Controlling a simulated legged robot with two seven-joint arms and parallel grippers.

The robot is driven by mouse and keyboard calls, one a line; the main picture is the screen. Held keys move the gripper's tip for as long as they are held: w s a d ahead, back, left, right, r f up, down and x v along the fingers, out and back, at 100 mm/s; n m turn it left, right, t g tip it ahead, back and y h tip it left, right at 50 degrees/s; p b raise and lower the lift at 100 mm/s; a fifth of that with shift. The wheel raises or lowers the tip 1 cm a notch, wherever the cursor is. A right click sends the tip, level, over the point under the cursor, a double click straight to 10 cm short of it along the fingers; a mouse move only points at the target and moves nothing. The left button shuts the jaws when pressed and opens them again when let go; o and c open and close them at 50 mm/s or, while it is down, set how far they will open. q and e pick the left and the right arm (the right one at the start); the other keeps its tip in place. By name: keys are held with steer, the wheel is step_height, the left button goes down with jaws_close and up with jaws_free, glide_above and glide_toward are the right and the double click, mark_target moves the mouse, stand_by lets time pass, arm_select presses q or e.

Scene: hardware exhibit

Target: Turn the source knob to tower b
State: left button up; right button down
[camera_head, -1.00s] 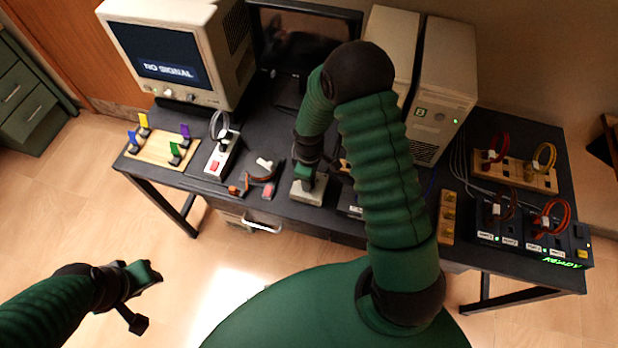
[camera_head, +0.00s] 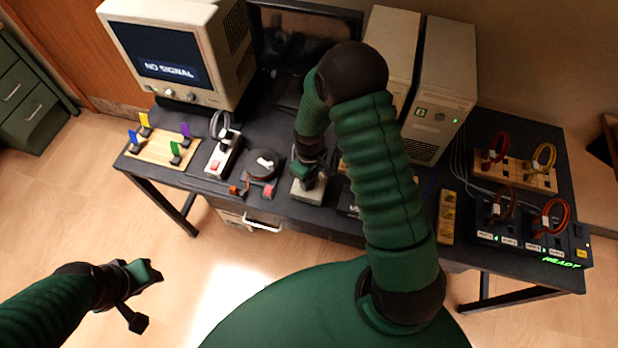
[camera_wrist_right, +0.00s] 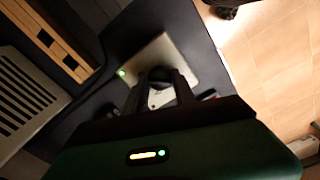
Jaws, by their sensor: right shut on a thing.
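The source knob (camera_wrist_right: 160,76) is a dark round knob on a pale grey box (camera_wrist_right: 177,51) with a small lit green light; the box also shows in the head view (camera_head: 308,193). My right gripper (camera_head: 306,176) is over this box, and in the right wrist view its two fingers (camera_wrist_right: 160,88) are shut on the knob, one on each side. The knob's pointer direction is hidden. Tower b (camera_head: 440,90) is the beige computer case with a green B label. My left gripper (camera_head: 146,297) hangs empty and open at the lower left, away from the table.
The dark table (camera_head: 340,222) carries a monitor reading NO SIGNAL (camera_head: 170,60), a second tower (camera_head: 390,45), a board of coloured switches (camera_head: 160,147), a power strip (camera_head: 222,155), a round black dial (camera_head: 263,166) and cable panels (camera_head: 520,175) at the right.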

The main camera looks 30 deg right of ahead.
steer(key=shift+w, duration=0.1)
steer(key=c, duration=1)
jaws_free()
steer(key=shift+c, duration=0.2)
step_height(320, 180, up, 17)
steer(key=shift+f+b, duration=0.15)
steer(key=shift+b, duration=0.2)
steer(key=s+a+m+t, duration=0.2)
steer(key=s+a+m, duration=0.1)
steer(key=s+a, duration=0.4)
steer(key=shift+s+a+f+t, duration=0.2)
steer(key=shift+s+f+t, duration=0.1)
steer(key=shift+s, duration=0.85)
